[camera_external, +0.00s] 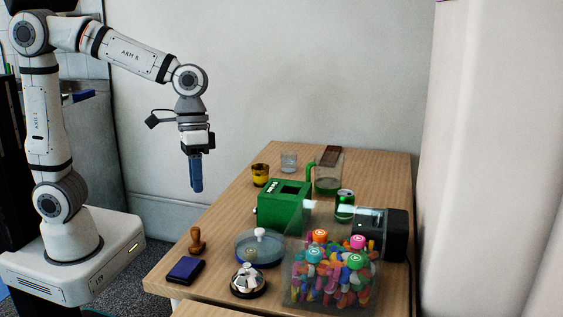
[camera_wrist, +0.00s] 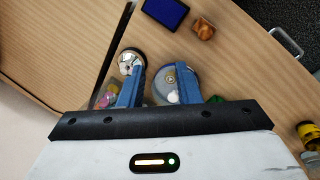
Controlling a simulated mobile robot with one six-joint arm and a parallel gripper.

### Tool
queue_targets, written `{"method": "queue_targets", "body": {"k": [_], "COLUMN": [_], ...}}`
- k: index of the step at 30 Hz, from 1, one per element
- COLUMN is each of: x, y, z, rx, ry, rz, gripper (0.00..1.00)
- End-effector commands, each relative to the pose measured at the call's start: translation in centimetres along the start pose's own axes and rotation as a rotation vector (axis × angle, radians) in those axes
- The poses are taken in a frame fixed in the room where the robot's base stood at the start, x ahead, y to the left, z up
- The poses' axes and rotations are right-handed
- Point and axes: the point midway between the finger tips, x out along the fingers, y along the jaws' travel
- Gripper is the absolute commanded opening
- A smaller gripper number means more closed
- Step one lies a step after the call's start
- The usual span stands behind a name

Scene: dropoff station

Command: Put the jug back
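The jug (camera_external: 328,173) looks like a clear vessel with a green handle on its left side and a dark brown top. It stands upright on the wooden table toward the back right, behind the green box. It is not visible in the wrist view. My gripper (camera_external: 196,188) hangs pointing down in the air near the table's left edge, well apart from the jug. In the wrist view my gripper (camera_wrist: 160,88) shows two blue fingers spread apart with nothing held between them.
A green box (camera_external: 284,207), a green can (camera_external: 345,204), a yellow cup (camera_external: 260,175) and a glass (camera_external: 289,161) surround the jug. A clear bin (camera_external: 295,285) of colourful pieces, bell (camera_external: 248,280), round dish (camera_external: 258,249), stamp (camera_external: 197,241) and blue pad (camera_external: 185,270) stand nearer.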

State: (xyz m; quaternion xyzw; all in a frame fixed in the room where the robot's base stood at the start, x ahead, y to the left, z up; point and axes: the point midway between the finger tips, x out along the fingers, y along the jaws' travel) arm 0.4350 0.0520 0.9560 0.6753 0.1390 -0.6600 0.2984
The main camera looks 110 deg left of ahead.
Motion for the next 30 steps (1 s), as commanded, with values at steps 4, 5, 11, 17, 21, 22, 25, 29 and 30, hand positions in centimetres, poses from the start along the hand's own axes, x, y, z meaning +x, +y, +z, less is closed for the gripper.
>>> {"method": "queue_targets", "body": {"k": [4, 5, 11, 17, 21, 22, 25, 29, 30], "x": [1.6, 1.9, 3.7, 4.2, 4.2, 4.2, 4.2, 4.2, 4.2], "y": [-1.2, -1.6, -3.7, -4.3, -4.2, -4.2, -4.2, -4.2, -4.2], "z": [7.2, 8.2, 12.5, 13.3, 13.3, 13.3, 13.3, 13.3, 13.3], "rx": [0.305, 0.357, 0.601, 0.657, 0.654, 0.654, 0.652, 0.652, 0.651], "ry": [0.072, 0.084, 0.136, 0.147, 0.146, 0.146, 0.146, 0.146, 0.146], "rz": [-0.086, -0.100, -0.162, -0.176, -0.176, -0.176, -0.175, -0.175, -0.175], "gripper": [0.30, 0.30, 0.30, 0.30, 0.30, 0.30, 0.30, 0.30, 0.30]}}
